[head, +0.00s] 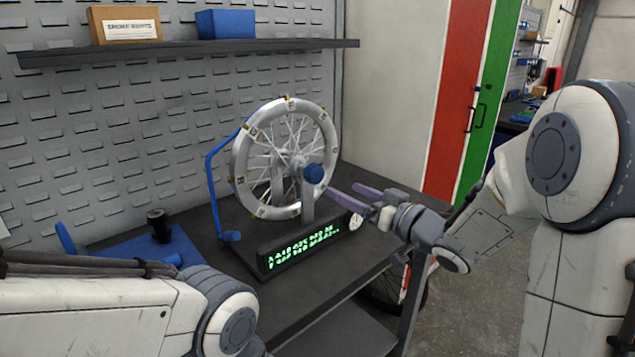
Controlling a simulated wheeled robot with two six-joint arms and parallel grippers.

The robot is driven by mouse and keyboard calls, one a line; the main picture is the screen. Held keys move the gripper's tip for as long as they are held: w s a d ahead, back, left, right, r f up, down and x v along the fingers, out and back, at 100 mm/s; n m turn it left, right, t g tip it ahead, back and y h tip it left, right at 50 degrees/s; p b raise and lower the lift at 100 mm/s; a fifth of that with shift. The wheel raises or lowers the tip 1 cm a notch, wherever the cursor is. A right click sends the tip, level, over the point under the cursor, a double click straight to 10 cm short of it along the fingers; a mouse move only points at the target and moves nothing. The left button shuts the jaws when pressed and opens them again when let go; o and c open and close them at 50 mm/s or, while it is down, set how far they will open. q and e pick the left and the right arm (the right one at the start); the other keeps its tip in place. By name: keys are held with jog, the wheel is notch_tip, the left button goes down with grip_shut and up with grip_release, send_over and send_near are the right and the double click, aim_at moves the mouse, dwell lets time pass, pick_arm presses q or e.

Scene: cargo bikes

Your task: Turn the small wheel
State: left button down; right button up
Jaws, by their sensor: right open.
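The small wheel (240,164) is a silver spoked rim with small tags around it. It stands upright in a truing stand on the dark workbench, with a blue knob (314,173) at its hub. The stand's black base (300,252) carries a glowing green display, whose text I cannot read surely. My right gripper (345,194) reaches in from the right, its purple fingers open and pointing left at the wheel's lower right, just below the blue knob. No contact is clear. My left arm shows at the bottom left, but its gripper is out of view.
A blue vise-like tool (150,246) lies on the bench at the left. A blue bent rod (212,180) stands left of the wheel. A shelf (190,52) above holds a cardboard box (125,25) and a blue box (225,23). Bare bench top lies in front of the stand.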

aim_at(317, 176)
jog(key=p+x, duration=0.1)
jog(key=x, duration=0.9)
jog(key=shift+s, duration=0.1)
